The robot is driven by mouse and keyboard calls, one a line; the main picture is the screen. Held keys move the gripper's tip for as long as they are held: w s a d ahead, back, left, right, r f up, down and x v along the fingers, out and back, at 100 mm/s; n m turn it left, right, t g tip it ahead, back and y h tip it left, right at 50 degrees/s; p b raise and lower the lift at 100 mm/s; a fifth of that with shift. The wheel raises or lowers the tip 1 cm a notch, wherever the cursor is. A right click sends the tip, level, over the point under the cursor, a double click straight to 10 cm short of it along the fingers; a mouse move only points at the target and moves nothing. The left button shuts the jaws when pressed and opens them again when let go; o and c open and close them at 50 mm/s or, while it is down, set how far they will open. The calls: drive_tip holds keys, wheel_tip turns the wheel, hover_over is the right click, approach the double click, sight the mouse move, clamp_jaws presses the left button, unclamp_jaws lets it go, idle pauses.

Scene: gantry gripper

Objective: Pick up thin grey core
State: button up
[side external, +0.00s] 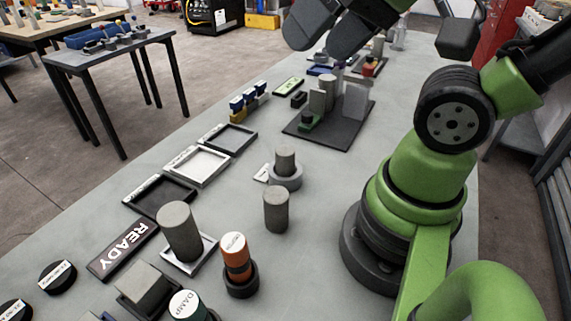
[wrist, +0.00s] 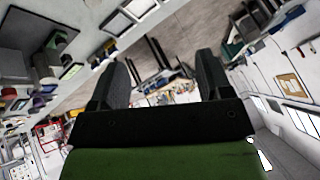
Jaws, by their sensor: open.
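Several grey cylinders stand on the bench, and I cannot tell for certain which is the thin grey core. A slim grey cylinder (side external: 276,209) stands upright and alone mid-bench. A wider grey cylinder (side external: 180,232) stands on a small light tray (side external: 203,259). Another grey cylinder (side external: 285,158) stands in a round grey base (side external: 286,178). My gripper (side external: 316,45) is at the top of the side view, well above the bench and away from these cylinders. In the wrist view its two dark fingers (wrist: 163,63) are apart with nothing between them.
An orange-and-black cylinder (side external: 236,257) stands near the slim one. Shallow trays (side external: 197,166) and a READY plate (side external: 124,248) lie left. A dark board (side external: 322,133) holds upright blocks farther back. A DAMP-labelled cylinder (side external: 186,305) is at the front. Bare bench surrounds the slim cylinder.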

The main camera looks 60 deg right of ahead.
drive_tip(key=n+g+h, duration=0.2)
drive_tip(key=n+g, duration=0.3)
drive_tip(key=g, duration=0.2)
hover_over(285, 150)
drive_tip(key=f, duration=1.6)
drive_tip(key=shift+a+f, duration=0.2)
wheel_tip(285, 150, down, 4)
drive_tip(key=shift+f, duration=0.2)
drive_tip(key=shift+d+f, duration=0.2)
drive_tip(key=shift+f, duration=2.85)
drive_tip(key=c, duration=1.2)
